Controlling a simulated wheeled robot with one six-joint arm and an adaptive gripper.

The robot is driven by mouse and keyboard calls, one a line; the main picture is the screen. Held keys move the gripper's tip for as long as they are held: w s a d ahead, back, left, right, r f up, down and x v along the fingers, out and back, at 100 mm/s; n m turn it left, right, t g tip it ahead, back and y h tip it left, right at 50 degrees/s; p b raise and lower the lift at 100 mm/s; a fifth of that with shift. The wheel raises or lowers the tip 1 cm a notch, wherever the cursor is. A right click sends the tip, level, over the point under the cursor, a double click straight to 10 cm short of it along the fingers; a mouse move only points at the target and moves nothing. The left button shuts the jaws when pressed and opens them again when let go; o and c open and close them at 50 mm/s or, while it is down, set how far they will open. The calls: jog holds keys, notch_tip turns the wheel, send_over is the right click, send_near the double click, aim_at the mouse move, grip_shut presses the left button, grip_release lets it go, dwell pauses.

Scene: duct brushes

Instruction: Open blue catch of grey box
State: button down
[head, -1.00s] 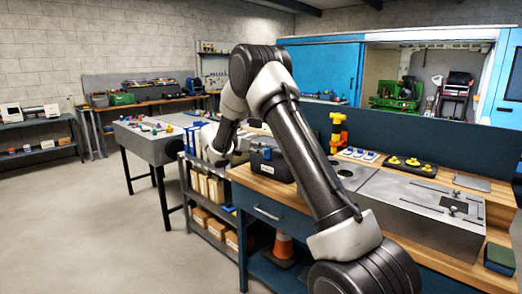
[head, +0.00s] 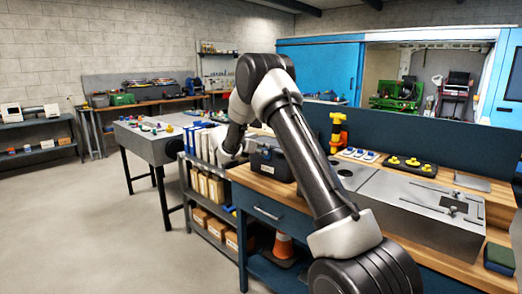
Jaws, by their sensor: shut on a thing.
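The grey box (head: 274,164) is dark and sits on the left end of the wooden workbench, with a pale label on its front. My gripper (head: 249,146) is at the box's left side, close against its upper edge, and small in the head view. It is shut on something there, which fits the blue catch. The catch itself cannot be made out behind my wrist and fingers. The box is upright and its lid looks down.
My arm crosses in front of the workbench (head: 262,190). A yellow-orange tool (head: 337,130) and a tray with yellow knobs (head: 409,165) stand at the back. A metal fixture (head: 415,208) fills the right. A shelf with binders (head: 205,145) stands left of the bench.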

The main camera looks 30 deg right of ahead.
jog(key=shift+a, duration=0.1)
notch_tip(320, 180, down, 5)
jog(key=s+a+t+h, duration=0.1)
jog(key=a+t+h, duration=0.1)
jog(key=h, duration=0.7)
jog(key=shift+a+f+t, duration=0.15)
jog(key=shift+a+t, duration=0.15)
jog(key=shift+t, duration=0.6)
jog(key=shift+s+h, duration=0.1)
jog(key=shift+h, duration=0.3)
jog(key=c, duration=1.2)
grip_release()
jog(key=shift+c, duration=0.2)
jog(key=v, duration=0.7)
jog(key=shift+a, duration=0.2)
